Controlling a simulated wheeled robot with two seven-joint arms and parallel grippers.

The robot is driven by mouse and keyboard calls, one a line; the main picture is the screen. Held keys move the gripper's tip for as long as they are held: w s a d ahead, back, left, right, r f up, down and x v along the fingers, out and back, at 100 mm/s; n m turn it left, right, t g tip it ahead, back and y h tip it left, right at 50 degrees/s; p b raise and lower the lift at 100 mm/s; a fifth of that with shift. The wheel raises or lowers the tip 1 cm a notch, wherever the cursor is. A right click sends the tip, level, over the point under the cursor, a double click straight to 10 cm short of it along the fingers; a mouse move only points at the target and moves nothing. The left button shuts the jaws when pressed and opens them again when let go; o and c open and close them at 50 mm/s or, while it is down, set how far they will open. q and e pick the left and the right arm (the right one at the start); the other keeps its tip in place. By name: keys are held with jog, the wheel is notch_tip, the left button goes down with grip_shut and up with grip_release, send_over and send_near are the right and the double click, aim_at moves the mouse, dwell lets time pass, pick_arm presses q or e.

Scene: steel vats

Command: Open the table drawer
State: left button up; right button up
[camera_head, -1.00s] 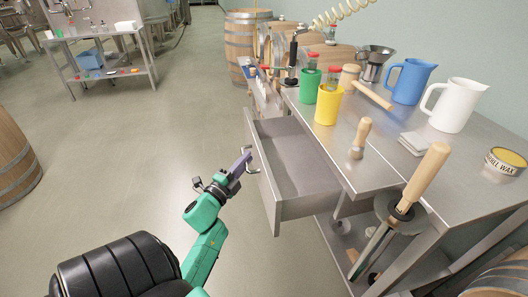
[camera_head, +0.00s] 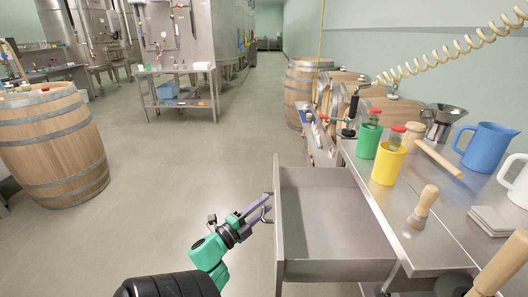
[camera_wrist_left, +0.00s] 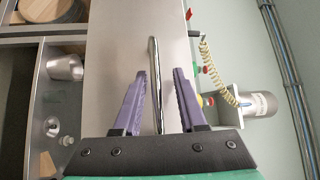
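The grey metal drawer (camera_head: 330,225) stands well out from the steel table (camera_head: 440,235), and its empty inside shows. Its front panel also shows in the left wrist view (camera_wrist_left: 115,35). A thin bar handle (camera_head: 268,207) is on the front panel. My left gripper (camera_head: 258,205) is at this handle, with its purple fingers pointing toward the panel. In the left wrist view the handle (camera_wrist_left: 155,85) lies between the two fingers, with gaps on both sides, so the gripper is open around it. My right gripper is not in view.
On the table stand a yellow cup (camera_head: 388,164), a green cup (camera_head: 369,140), a blue jug (camera_head: 486,147) and a wooden-handled brush (camera_head: 423,207). A barrel (camera_head: 55,145) stands at the left. The floor (camera_head: 190,165) left of the drawer is clear.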

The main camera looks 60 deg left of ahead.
pick_arm(q)
jog(key=shift+f, duration=0.15)
jog(key=shift+s, duration=0.1)
jog(key=b+v, duration=0.1)
jog(key=v, duration=1.3)
jog(key=shift+s, duration=0.2)
